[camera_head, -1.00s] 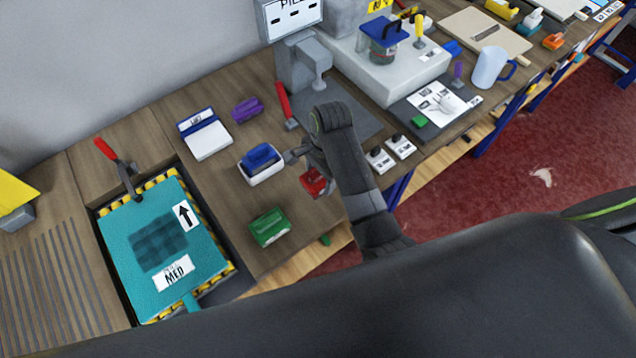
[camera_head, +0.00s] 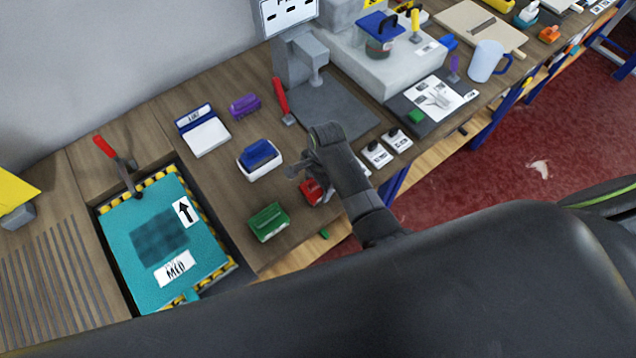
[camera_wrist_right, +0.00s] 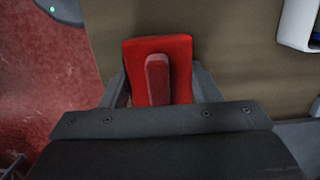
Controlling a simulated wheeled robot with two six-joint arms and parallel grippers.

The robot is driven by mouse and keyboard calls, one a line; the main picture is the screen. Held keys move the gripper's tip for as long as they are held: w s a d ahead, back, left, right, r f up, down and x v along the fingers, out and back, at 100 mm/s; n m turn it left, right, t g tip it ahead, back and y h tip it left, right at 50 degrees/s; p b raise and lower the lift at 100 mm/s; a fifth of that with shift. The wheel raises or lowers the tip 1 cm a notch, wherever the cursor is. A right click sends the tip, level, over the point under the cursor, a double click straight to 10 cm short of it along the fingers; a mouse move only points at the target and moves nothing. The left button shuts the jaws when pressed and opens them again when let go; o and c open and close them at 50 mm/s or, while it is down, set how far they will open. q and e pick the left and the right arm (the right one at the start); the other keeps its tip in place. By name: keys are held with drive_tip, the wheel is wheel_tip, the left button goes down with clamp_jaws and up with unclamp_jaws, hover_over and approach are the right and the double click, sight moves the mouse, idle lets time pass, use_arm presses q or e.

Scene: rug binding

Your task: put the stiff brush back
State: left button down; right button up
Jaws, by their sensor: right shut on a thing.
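My right gripper (camera_head: 306,182) is shut on a red block with a raised grip on top, which looks like a brush (camera_head: 312,191). In the right wrist view the red brush (camera_wrist_right: 157,72) sits between the two fingers (camera_wrist_right: 160,95), close against them. It is at the bench's front edge, right of a green block (camera_head: 268,222); whether it touches the bench is unclear. Its bristles are hidden. My left gripper is not in view.
A blue block in a white tray (camera_head: 261,170) stands just left of my gripper. Behind are a purple block (camera_head: 245,105), a white pad (camera_head: 206,138) and a red-handled tool (camera_head: 281,95). A teal press board (camera_head: 150,285) lies left. Small white labelled blocks (camera_head: 396,141) stand right.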

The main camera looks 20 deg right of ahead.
drive_tip(key=o, duration=1)
drive_tip(key=shift+f, duration=0.1)
drive_tip(key=shift+o, duration=0.2)
drive_tip(key=shift+r, duration=0.45)
drive_tip(key=r, duration=0.2)
drive_tip(key=r+b, duration=0.1)
drive_tip(key=r, duration=0.2)
drive_tip(key=d+r+b, duration=0.1)
drive_tip(key=r, duration=0.2)
drive_tip(key=shift+w+r, duration=0.15)
drive_tip(key=shift+w, duration=0.1)
drive_tip(key=shift+r+p, duration=0.4)
drive_tip(key=shift+r, duration=0.5)
drive_tip(key=shift+d+r+p, duration=0.2)
drive_tip(key=shift+r+p, duration=0.15)
drive_tip(key=shift+r, duration=0.3)
drive_tip(key=shift+f, duration=0.1)
